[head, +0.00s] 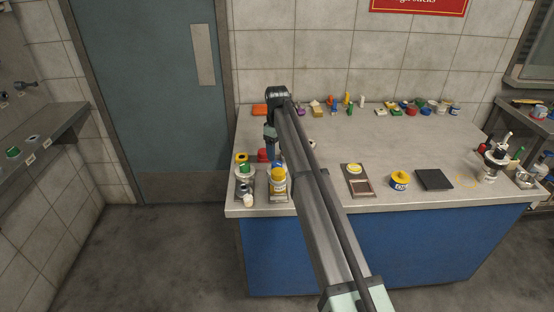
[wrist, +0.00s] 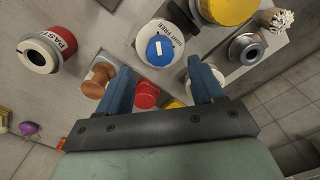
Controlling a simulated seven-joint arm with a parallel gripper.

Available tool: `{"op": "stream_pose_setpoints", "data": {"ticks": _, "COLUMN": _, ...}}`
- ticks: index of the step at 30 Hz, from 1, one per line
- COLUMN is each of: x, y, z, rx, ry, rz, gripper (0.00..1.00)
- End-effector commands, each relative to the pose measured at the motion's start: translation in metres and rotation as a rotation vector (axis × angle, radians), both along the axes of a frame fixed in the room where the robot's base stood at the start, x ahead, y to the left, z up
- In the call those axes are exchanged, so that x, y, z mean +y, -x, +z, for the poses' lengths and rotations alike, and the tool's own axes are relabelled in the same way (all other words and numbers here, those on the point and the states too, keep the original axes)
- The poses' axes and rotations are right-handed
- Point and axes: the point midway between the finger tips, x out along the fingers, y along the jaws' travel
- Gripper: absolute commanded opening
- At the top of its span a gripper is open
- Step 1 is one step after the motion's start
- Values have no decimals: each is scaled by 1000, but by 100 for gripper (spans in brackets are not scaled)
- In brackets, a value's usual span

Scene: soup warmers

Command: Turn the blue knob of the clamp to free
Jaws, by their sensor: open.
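The blue knob (wrist: 165,51) of the clamp shows in the wrist view, round, with a short white mark on its face. A white ring (wrist: 177,33) surrounds it, with the word FREE readable on its right side. The mark is short and upright in the picture; I cannot tell which setting it points to. In the head view my gripper (head: 271,150) hangs over the front left of the counter.
Near the knob are a yellow cap (wrist: 228,10), a grey metal fitting (wrist: 246,49), a red knob (wrist: 146,95), a copper-brown knob (wrist: 97,80) and a red-and-white labelled ring (wrist: 47,52). Several small items line the counter's back. The counter's middle (head: 400,145) is clear.

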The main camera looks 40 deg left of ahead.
Motion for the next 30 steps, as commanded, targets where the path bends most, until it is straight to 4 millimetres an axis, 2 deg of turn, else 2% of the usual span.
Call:
{"op": "stream_pose_setpoints", "data": {"ticks": 1, "x": 1, "y": -1, "z": 11, "rx": -1, "ry": -1, "rz": 0, "gripper": 67}}
{"op": "stream_pose_setpoints", "data": {"ticks": 6, "x": 1, "y": -1, "z": 42, "rx": -1, "ry": -1, "rz": 0, "gripper": 67}}
{"op": "stream_pose_setpoints", "data": {"ticks": 12, "x": 1, "y": 0, "z": 66, "rx": 0, "ry": 0, "rz": 0, "gripper": 67}}
{"op": "stream_pose_setpoints", "data": {"ticks": 18, "x": 0, "y": 0, "z": 76, "rx": 0, "ry": 0, "rz": 0, "gripper": 67}}
{"op": "stream_pose_setpoints", "data": {"ticks": 30, "x": 0, "y": 0, "z": 77, "rx": 0, "ry": 0, "rz": 0, "gripper": 67}}
